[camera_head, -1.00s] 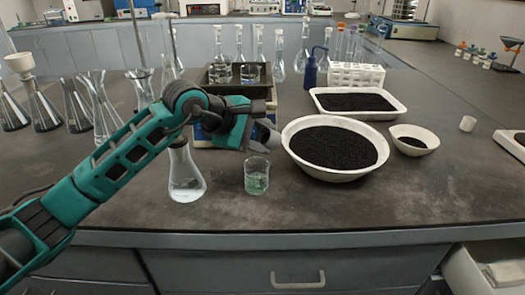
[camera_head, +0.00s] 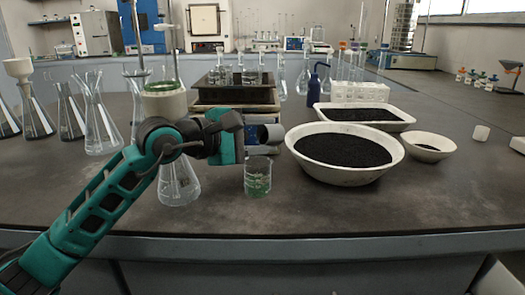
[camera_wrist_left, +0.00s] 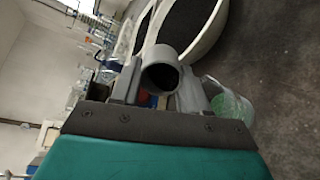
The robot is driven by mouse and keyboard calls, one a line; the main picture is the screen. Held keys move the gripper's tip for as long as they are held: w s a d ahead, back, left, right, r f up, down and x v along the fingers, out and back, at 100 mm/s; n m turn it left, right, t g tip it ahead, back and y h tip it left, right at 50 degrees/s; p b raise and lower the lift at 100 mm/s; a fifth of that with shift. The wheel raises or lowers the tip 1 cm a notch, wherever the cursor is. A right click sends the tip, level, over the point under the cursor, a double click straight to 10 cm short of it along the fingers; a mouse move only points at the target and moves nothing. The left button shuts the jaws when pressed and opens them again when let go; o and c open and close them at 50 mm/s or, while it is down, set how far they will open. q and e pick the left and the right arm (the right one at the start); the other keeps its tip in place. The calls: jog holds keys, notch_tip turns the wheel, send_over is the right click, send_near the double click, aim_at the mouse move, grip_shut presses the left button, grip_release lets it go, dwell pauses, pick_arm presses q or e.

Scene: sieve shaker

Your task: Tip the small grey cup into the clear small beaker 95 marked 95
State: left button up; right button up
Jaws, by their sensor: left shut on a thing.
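The small grey cup (camera_head: 270,133) is held sideways by my left gripper (camera_head: 250,136), just above and behind the clear small beaker (camera_head: 257,178). In the left wrist view the grey cup (camera_wrist_left: 160,76) sits between the two fingers, its round end facing the camera. The beaker stands upright on the bench, with green tint and markings low on it; I cannot read its number. It also shows in the left wrist view (camera_wrist_left: 234,106), beside the right finger. Whether anything is in the cup is hidden. My right gripper is not in view.
A clear conical flask (camera_head: 178,185) stands left of the beaker, partly behind my arm. A white bowl of black grains (camera_head: 345,175) stands close on the right. Behind are a white tray (camera_head: 402,124), a small white dish (camera_head: 445,149) and a blue bottle (camera_head: 313,92). The front bench is clear.

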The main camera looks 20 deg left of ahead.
pick_arm(q)
jog(key=shift+s+f+t+h, duration=0.1)
jog(key=shift+f+t+h, duration=0.05)
jog(key=shift+t+h, duration=0.2)
jog(key=t+h, duration=0.2)
jog(key=shift+s+a+t, duration=0.15)
jog(key=shift+s+t, duration=0.05)
jog(key=shift+t, duration=0.15)
jog(key=shift+w+a+t+p, duration=0.1)
jog(key=shift+w+t+p, duration=0.05)
jog(key=shift+t+p, duration=0.4)
jog(key=shift+s+h+p, duration=0.2)
jog(key=shift+h+p, duration=0.15)
jog(key=shift+f, duration=0.2)
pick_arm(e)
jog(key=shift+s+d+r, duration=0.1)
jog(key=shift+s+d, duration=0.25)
pick_arm(q)
jog(key=shift+f, duration=0.1)
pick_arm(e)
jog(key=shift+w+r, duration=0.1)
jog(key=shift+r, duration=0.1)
